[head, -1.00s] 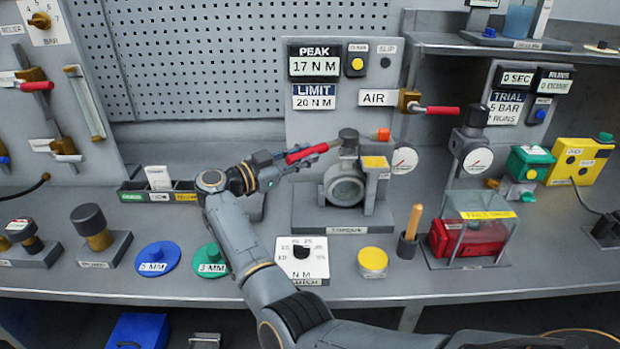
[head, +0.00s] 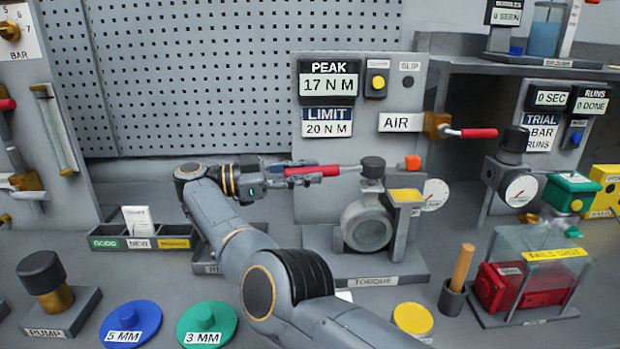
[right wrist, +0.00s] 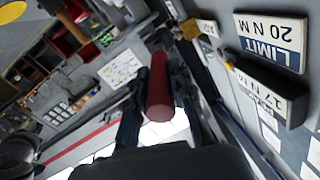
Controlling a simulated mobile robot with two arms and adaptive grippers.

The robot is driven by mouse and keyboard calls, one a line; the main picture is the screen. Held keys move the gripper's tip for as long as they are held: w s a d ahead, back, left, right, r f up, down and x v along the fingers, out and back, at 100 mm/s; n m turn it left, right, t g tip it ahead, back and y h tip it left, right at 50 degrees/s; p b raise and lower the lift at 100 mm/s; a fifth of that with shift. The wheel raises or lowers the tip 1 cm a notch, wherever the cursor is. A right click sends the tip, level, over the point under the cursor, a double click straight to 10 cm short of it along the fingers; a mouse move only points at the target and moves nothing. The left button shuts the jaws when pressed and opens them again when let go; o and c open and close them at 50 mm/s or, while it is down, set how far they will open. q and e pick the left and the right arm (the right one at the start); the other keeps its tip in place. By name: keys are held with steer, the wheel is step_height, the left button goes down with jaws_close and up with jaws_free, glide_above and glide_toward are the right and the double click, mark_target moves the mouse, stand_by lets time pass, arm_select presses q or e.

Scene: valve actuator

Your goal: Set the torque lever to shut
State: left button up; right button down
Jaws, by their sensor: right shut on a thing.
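The torque lever (head: 330,169) has a red handle and a thin rod. It points left from the dark hub (head: 373,166) on top of the grey torque unit (head: 368,229). My right gripper (head: 316,171) is shut around the red handle, coming from the left. In the right wrist view the red handle (right wrist: 160,88) lies between the two dark fingers. The torque label (head: 372,282) is on the unit's base. No shut mark for the lever can be read. My left gripper is not in view.
Behind stands a panel with a peak display (head: 327,84) reading 17 N M and a limit display (head: 327,122) reading 20 N M. A red-handled air lever (head: 478,133) is to the right. A wooden-handled tool (head: 462,265) stands in front right. My right arm covers the front middle.

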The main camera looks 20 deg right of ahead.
steer(key=shift+f, duration=0.1)
stand_by(0.4)
steer(key=c, duration=1.2)
jaws_free()
steer(key=shift+d, duration=0.15)
steer(key=shift+o, duration=0.2)
